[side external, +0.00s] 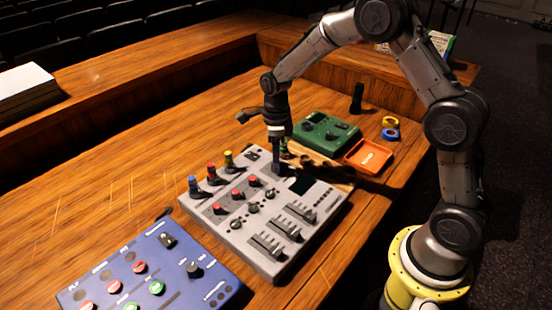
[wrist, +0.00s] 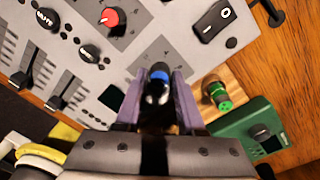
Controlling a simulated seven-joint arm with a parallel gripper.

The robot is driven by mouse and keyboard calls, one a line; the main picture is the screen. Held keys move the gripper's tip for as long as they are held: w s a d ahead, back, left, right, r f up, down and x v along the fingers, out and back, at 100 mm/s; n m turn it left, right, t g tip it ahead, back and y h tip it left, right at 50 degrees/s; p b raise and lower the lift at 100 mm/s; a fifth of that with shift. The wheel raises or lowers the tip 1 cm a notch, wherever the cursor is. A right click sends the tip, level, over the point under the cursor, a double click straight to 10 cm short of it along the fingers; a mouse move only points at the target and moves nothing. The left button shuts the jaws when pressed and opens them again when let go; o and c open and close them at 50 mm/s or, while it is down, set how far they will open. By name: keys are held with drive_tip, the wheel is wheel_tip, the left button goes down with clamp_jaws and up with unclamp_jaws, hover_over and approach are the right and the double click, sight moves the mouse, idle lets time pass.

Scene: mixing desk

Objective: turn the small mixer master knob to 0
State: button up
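The small grey mixer (side external: 232,225) lies on the desk, with red-capped knobs, black knobs and faders on top. My gripper (side external: 277,172) points down over its far edge, near the rocker switch (side external: 252,156). In the wrist view my gripper (wrist: 159,78) has its two purple-grey fingers on either side of a dark knob-like piece with a blue band (wrist: 158,76). The fingers are apart, but I cannot tell whether they press on it. In the side view this piece is hidden by the fingers. I cannot read its pointer or the scale around it.
Blue, red and yellow plugs (side external: 193,186) stand along the mixer's left edge. A green box (side external: 325,133), an orange tray (side external: 368,157) and tape rolls (side external: 390,129) lie behind. A blue panel (side external: 150,275) is in front.

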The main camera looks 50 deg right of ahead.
clamp_jaws()
